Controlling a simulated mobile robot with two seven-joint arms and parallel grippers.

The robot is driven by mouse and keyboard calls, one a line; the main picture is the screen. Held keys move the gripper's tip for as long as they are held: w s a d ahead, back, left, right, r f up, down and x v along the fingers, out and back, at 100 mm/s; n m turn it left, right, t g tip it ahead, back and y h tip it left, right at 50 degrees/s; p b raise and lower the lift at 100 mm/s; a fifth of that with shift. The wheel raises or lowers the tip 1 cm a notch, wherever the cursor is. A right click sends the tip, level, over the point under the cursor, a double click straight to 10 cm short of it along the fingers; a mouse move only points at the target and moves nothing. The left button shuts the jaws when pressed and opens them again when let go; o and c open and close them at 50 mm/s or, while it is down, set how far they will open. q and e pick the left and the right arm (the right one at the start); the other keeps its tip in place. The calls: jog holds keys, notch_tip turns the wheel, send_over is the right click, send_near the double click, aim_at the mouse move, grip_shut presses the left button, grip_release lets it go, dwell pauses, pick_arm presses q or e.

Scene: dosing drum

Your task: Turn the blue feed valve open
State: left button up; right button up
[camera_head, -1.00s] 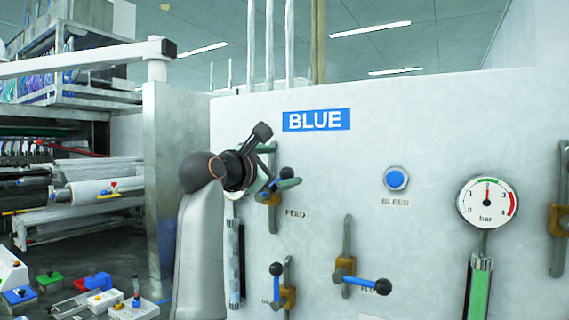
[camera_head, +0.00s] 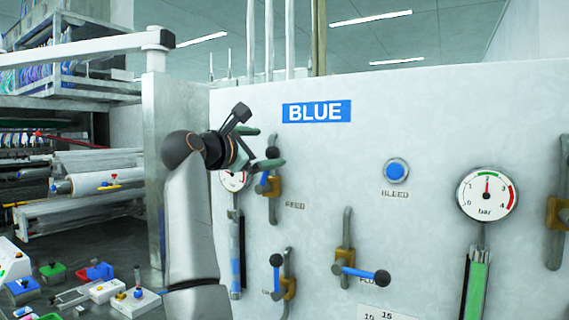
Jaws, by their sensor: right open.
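The blue feed valve sits on the white panel beneath the BLUE sign. Its blue lever (camera_head: 264,184) points up, leaning slightly right, with a black knob (camera_head: 272,152) at its end. Its brass body (camera_head: 273,187) is on a grey vertical pipe, left of the FEED label (camera_head: 295,205). My right gripper (camera_head: 268,149) is open at the knob, its greenish fingers above and below it in the picture. I cannot tell whether they touch it. The gripper hides part of the pipe top. My left gripper is not in view.
Below are a similar blue-levered valve (camera_head: 287,287) with its lever up and the flush valve (camera_head: 345,262) with its lever pointing right. A blue bleed button (camera_head: 396,171) and a bar gauge (camera_head: 487,194) are to the right. A partly covered gauge (camera_head: 234,181) is behind my gripper.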

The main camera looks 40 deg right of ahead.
jog(key=shift+w+a, duration=0.2)
jog(key=shift+w, duration=0.4)
jog(key=shift+w+a, duration=0.15)
jog(key=shift+w, duration=0.45)
jog(key=shift+s+d+f+b, duration=0.15)
jog(key=shift+s+f+b, duration=0.35)
jog(key=shift+b, duration=0.4)
jog(key=shift+r, duration=0.1)
jog(key=v, duration=0.9)
jog(key=shift+b, duration=0.35)
